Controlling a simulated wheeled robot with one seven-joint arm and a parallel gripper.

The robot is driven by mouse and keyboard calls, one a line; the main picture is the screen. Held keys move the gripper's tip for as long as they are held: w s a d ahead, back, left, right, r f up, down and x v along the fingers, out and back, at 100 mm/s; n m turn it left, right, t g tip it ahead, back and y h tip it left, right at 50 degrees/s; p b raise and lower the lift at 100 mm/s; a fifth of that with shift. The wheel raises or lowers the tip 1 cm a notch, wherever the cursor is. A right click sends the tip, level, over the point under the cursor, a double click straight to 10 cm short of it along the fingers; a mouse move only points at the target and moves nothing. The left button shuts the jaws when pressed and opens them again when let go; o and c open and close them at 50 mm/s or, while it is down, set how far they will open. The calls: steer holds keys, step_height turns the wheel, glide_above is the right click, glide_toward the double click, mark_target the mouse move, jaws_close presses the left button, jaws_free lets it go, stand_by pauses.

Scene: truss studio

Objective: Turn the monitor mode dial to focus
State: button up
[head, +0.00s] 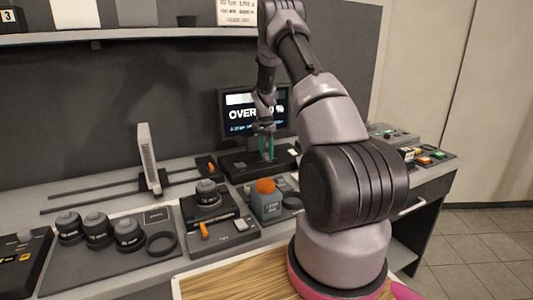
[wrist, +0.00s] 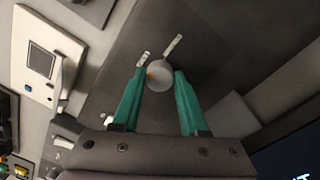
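The mode dial (wrist: 159,75) is a round pale grey knob with a small orange mark. It stands on a dark panel of the monitor unit, between the two green fingertips of my gripper (wrist: 160,82) in the wrist view. Two short white labels sit on the panel just beyond the knob. My gripper is open around the knob, with a finger on each side and very narrow gaps. In the head view my gripper (head: 265,147) points down over the dark base (head: 236,165) before the monitor (head: 230,117), whose screen reads "OVER..."; my arm partly covers the screen.
Several black knobs or lenses (head: 97,229) stand on a grey mat at the left. A white upright panel (head: 148,158) stands by two dark rails.

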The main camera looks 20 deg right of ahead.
jaws_close()
steer(key=shift+n, duration=0.3)
steer(key=n, duration=0.9)
steer(key=shift+s+t, duration=0.1)
steer(key=shift+t, duration=0.2)
steer(key=shift+n, duration=2.2)
steer(key=o, duration=0.9)
jaws_free()
